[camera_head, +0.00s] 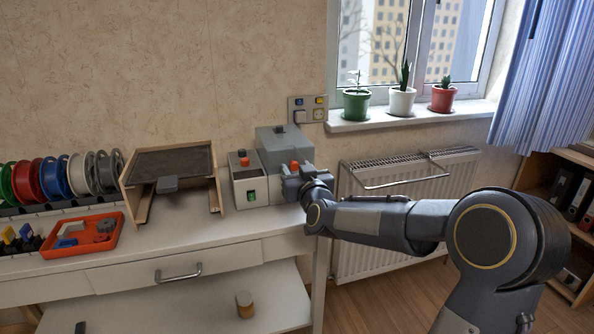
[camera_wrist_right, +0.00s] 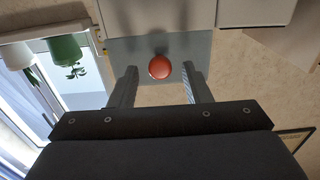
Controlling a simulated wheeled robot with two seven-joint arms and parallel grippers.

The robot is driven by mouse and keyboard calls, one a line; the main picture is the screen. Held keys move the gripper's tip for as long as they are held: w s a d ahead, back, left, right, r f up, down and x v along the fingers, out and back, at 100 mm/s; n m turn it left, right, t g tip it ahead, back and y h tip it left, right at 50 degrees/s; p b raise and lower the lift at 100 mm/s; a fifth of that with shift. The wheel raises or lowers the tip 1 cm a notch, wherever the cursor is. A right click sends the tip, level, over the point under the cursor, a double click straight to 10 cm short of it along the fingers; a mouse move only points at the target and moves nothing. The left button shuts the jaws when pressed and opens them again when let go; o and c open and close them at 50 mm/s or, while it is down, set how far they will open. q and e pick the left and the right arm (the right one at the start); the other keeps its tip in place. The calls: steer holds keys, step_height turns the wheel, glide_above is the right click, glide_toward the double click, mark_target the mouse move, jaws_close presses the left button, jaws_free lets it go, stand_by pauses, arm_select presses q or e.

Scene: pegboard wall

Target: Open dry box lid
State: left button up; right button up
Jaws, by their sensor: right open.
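The dry box appears to be the grey box (camera_head: 283,140) at the right end of the white worktop. A red knob (camera_head: 294,164) sits on its front. My right gripper (camera_head: 295,174) is right in front of this box in the head view. In the right wrist view my right gripper (camera_wrist_right: 159,70) is open and empty. Its fingers stand on either side of the red knob (camera_wrist_right: 159,67), apart from it, with the grey surface (camera_wrist_right: 195,47) behind. Whether the knob is within finger depth is unclear. The lid looks closed. My left gripper is not in view.
A pale box (camera_head: 242,182) with a green switch stands close left of the grey box. Further left are an open-fronted case (camera_head: 175,160), an orange tray (camera_head: 85,242) and several spools (camera_head: 55,178). A radiator (camera_head: 400,185) and potted plants on the sill (camera_head: 415,117) are to the right.

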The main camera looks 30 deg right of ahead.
steer(key=shift+w, duration=0.15)
jaws_close()
